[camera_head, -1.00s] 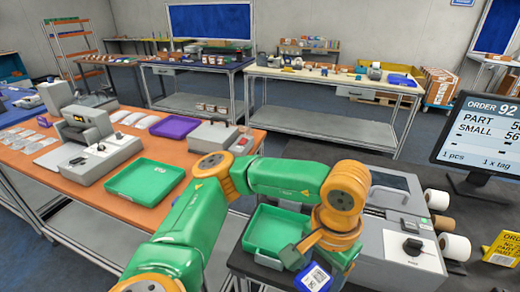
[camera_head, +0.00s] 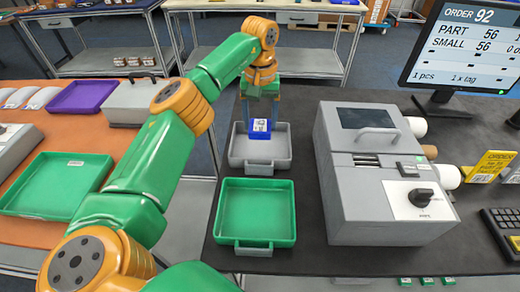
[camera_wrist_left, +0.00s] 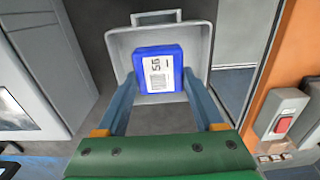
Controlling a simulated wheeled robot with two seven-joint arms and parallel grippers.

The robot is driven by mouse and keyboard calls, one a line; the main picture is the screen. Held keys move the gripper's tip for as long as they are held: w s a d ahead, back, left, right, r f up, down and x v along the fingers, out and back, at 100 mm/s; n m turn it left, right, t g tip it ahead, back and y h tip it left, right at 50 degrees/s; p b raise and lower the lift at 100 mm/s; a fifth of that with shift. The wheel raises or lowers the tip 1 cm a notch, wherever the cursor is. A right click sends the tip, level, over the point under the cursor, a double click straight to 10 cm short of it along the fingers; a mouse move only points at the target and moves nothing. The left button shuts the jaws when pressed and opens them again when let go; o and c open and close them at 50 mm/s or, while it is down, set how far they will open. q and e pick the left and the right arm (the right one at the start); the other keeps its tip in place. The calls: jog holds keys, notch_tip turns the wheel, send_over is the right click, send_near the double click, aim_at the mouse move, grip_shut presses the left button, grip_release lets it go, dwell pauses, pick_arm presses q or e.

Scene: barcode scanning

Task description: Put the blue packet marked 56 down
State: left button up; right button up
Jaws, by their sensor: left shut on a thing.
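The blue packet (camera_head: 260,128) has a white label; in the left wrist view the packet (camera_wrist_left: 158,68) shows the number 56. My left gripper (camera_head: 260,120) points down over the grey tray (camera_head: 238,158) and is shut on the packet. In the left wrist view the fingers of my left gripper (camera_wrist_left: 160,78) lie along two sides of the packet. The packet is within the outline of the grey tray (camera_wrist_left: 203,40); I cannot tell whether it touches the floor. My right gripper is not in view.
An empty green tray (camera_head: 255,210) stands in front of the grey tray. A grey machine (camera_head: 380,170) with a knob stands to the right, near the monitor (camera_head: 465,50). Another green tray (camera_head: 55,183) and a purple tray (camera_head: 85,97) are on the orange table.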

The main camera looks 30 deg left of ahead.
aim_at(260, 123)
pick_arm(q)
notch_tip(260, 123, down, 9)
jog(key=shift+r+p, duration=0.2)
jog(key=shift+p, duration=0.55)
jog(key=shift+w+f, duration=0.1)
jog(key=shift+f, duration=0.25)
jog(key=o, duration=1.5)
jog(key=shift+r, duration=0.1)
jog(key=shift+r, duration=0.35)
notch_tip(260, 123, up, 6)
jog(key=shift+r+b, duration=0.1)
jog(key=shift+b, duration=0.7)
notch_tip(260, 123, up, 6)
jog(key=shift+f+p, duration=0.25)
jog(key=shift+p, duration=0.1)
